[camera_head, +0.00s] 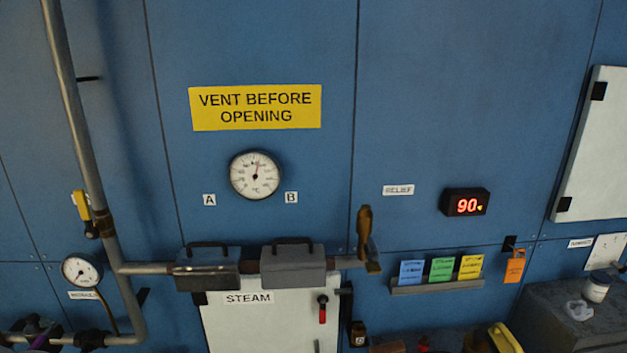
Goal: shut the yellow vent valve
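A yellow lever handle (81,205), which looks like the vent valve, is at the left beside the grey vertical pipe (77,110). The lever stands nearly upright, roughly along the pipe, with a dark fitting at its lower end. I cannot tell from its angle alone whether the valve is open or shut. A second, brass-coloured lever (364,228) stands upright at the right end of the horizontal pipe, below the RELIEF label (398,190). Neither of my grippers can be made out in this view.
A yellow VENT BEFORE OPENING sign (256,107) hangs above a round dial (255,176). Two grey blocks with handles (293,267) sit on the pipe above the white STEAM door (262,325). A red display (465,203) reads 90. A smaller gauge (81,270) is at lower left.

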